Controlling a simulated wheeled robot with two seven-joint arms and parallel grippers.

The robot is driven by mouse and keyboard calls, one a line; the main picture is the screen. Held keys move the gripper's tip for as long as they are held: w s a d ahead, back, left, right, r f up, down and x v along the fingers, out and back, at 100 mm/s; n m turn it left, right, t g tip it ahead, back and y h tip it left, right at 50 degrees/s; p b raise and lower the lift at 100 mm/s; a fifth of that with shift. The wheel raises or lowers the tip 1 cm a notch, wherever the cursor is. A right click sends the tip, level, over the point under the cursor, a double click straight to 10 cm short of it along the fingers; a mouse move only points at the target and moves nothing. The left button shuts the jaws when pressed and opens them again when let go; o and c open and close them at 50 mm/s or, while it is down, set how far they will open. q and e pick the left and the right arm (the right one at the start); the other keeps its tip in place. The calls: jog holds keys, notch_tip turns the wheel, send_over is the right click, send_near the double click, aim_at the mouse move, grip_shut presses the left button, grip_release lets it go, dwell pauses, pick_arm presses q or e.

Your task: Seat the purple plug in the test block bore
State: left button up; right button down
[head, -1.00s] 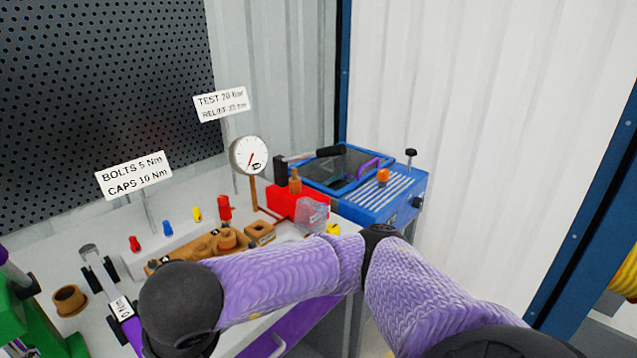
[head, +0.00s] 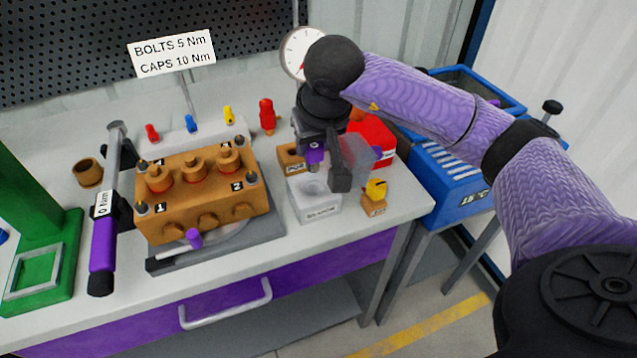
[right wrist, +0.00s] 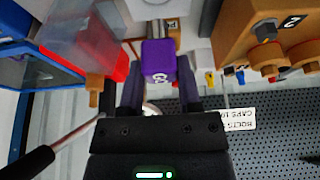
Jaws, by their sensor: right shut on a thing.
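The purple plug (head: 315,155) is between the fingers of my right gripper (head: 322,162), which is shut on it. In the right wrist view the plug (right wrist: 158,62) shows a pale mark on its side. The gripper points down over the back part of a light grey block (head: 314,205) with a round bore in its top and a label on its front. The plug appears above the block, apart from the bore; the exact gap is hard to judge. My left gripper is not in view.
The brown pump block (head: 200,205) stands left of the grey block. A small brown block (head: 291,156) is close behind, and a yellow-topped piece (head: 376,190) is to the right. A red box (head: 375,135) and gauge (head: 296,50) stand behind. A torque wrench (head: 105,220) lies left.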

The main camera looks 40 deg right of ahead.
aim_at(315, 171)
notch_tip(315, 171, down, 7)
jog(key=shift+f+b, duration=0.1)
jog(key=shift+b, duration=0.7)
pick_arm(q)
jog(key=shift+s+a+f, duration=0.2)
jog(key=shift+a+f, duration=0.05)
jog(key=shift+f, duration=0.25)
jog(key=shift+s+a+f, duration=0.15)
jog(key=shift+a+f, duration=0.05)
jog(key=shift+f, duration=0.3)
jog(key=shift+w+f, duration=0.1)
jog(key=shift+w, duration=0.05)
pick_arm(e)
jog(key=shift+c, duration=1.4)
grip_release()
jog(key=shift+r, duration=0.2)
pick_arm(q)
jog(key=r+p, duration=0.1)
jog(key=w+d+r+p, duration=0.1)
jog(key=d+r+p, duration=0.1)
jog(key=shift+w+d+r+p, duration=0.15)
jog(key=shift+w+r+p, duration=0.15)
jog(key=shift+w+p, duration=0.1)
pick_arm(e)
jog(key=v, duration=1.2)
jog(key=shift+s+a+f, duration=0.1)
